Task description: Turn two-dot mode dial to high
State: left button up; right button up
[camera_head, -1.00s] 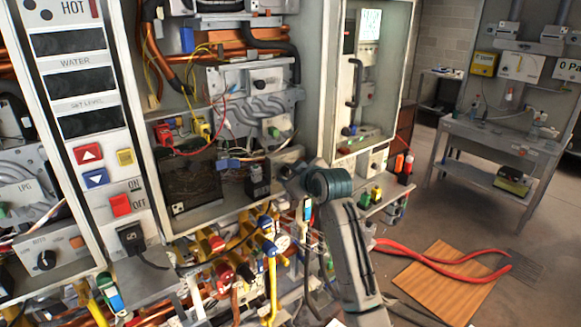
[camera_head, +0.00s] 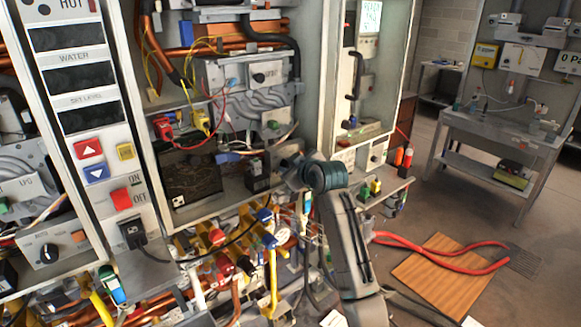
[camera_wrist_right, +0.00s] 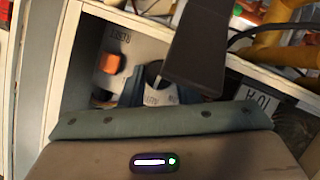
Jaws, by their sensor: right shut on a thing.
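My right gripper (camera_head: 290,168) reaches in at the right end of the shelf in the middle cabinet, beside a black box (camera_head: 258,176). In the right wrist view, my right gripper (camera_wrist_right: 152,88) is closed at a pale control panel with an orange button (camera_wrist_right: 112,63) marked RESET. A round pale edge (camera_wrist_right: 152,72), apparently the mode dial, shows between dark finger parts, near lettering. Most of the dial is hidden, so its setting cannot be read. In the head view, my wrist hides it. A small white label with dots (camera_head: 178,201) is on this cabinet. My left gripper is not in view.
A similar panel with a black dial (camera_head: 47,256) is in the left cabinet. Coloured pipes and valves (camera_head: 220,262) crowd the space below the middle cabinet.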

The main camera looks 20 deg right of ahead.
jog(key=m+g+y, duration=0.1)
jog(key=m, duration=0.1)
jog(key=shift+d+m+y, duration=0.15)
jog(key=shift+m+y, duration=0.25)
jog(key=shift+d+m+g+y, duration=0.1)
jog(key=shift+m+g+y, duration=0.2)
jog(key=shift+m+y, duration=0.95)
jog(key=shift+m, duration=0.35)
jog(key=o, duration=1)
jog(key=shift+w, duration=0.1)
